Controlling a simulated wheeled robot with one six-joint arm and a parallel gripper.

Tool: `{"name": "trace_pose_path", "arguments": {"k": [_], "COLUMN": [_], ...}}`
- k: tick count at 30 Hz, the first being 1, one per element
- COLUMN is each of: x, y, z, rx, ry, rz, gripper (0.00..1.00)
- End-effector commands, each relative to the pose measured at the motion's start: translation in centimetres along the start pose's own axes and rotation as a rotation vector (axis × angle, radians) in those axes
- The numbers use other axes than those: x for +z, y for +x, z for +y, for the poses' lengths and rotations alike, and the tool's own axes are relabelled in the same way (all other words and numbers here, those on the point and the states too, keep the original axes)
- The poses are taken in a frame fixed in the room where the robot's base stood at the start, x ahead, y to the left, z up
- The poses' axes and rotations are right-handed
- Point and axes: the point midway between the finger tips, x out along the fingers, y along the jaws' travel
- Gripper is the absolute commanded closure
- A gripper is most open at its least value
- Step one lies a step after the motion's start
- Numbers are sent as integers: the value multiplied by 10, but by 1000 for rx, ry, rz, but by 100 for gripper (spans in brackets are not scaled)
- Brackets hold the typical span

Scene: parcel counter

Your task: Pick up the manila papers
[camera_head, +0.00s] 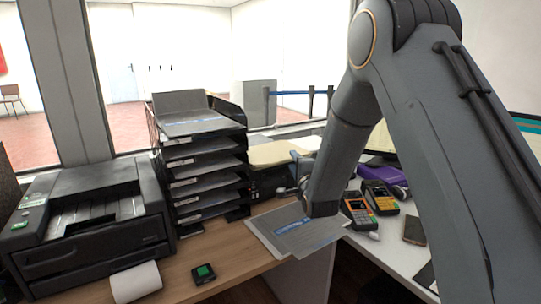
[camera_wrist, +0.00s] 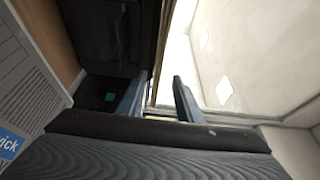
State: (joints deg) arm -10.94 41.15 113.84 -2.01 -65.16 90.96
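The manila papers (camera_head: 272,154) look like a flat beige stack behind the desk papers, right of the black letter trays in the head view. My gripper (camera_head: 299,160) is close to their right end, partly hidden by my forearm. I cannot tell whether it touches them. In the wrist view my gripper's two fingers (camera_wrist: 157,95) stand apart with a gap between them, and nothing is clearly held. I cannot clearly make out the manila papers in the wrist view.
Black stacked trays (camera_head: 205,165) and a printer (camera_head: 85,225) stand at left. Grey papers with a blue label (camera_head: 300,232) lie at the desk's front edge. Card terminals (camera_head: 380,196) and a purple object (camera_head: 378,174) are at right. A paper roll (camera_head: 136,282) lies in front.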

Motion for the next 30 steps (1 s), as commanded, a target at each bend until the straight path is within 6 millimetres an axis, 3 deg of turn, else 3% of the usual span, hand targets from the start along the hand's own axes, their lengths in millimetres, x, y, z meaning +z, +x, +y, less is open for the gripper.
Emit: {"name": "trace_pose_path", "arguments": {"k": [9,19,25,30], "x": [4,4,4,4], "y": [42,49,49,49], "z": [4,5,5,5], "rx": [1,3,3,1], "ry": [-1,-2,-2,-2], "rz": [0,1,1,1], "gripper": [68,68,100,100]}}
